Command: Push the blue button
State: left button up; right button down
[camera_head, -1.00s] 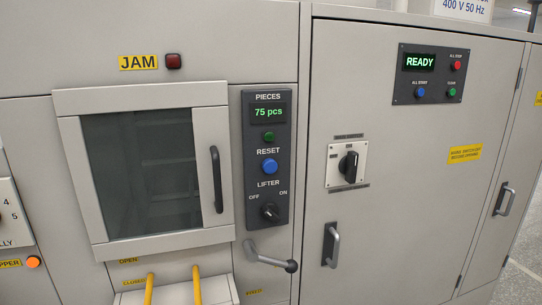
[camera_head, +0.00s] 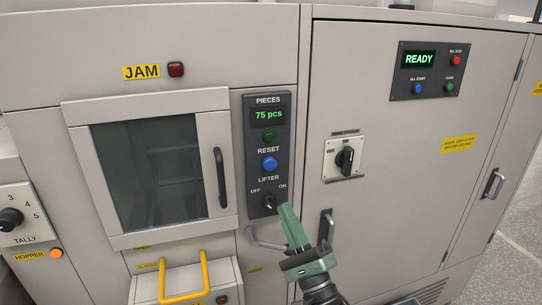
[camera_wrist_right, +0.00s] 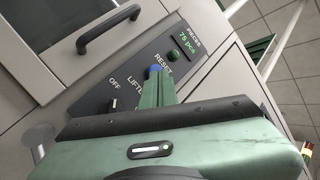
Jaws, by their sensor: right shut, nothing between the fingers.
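The blue button (camera_head: 269,164) sits under the word RESET on a dark control panel (camera_head: 255,210). In the right wrist view the blue button (camera_wrist_right: 155,70) shows just past the fingertips, which partly hide it. My right gripper (camera_head: 284,207) is shut and empty, with green fingers pointing up. In the head view its tips are below and right of the button, beside the lifter knob (camera_head: 269,203). The right gripper also shows in the right wrist view (camera_wrist_right: 154,85). I cannot tell how far its tips are from the panel. My left gripper is not in view.
A green button (camera_head: 269,136) sits above the blue one. A door handle (camera_head: 220,178) stands out to the left. A lever (camera_head: 262,240) and a cabinet handle (camera_head: 326,226) are near my right gripper. Another small blue button (camera_head: 418,88) is on the READY panel.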

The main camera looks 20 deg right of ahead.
aim_at(270, 164)
jog(key=shift+m+t+y, duration=0.4)
jog(key=shift+m+t, duration=0.1)
jog(key=shift+t, duration=0.1)
jog(key=r, duration=0.1)
jog(key=s+r, duration=0.1)
jog(key=r, duration=0.1)
jog(key=s+r, duration=0.1)
jog(key=r, duration=0.1)
jog(key=shift+r, duration=0.15)
jog(key=shift+w, duration=0.2)
jog(key=shift+w+a+b, duration=0.1)
jog(key=shift+w+b, duration=1.25)
jog(key=shift+w, duration=2.95)
jog(key=shift+w, duration=0.1)
jog(key=shift+w, duration=0.35)
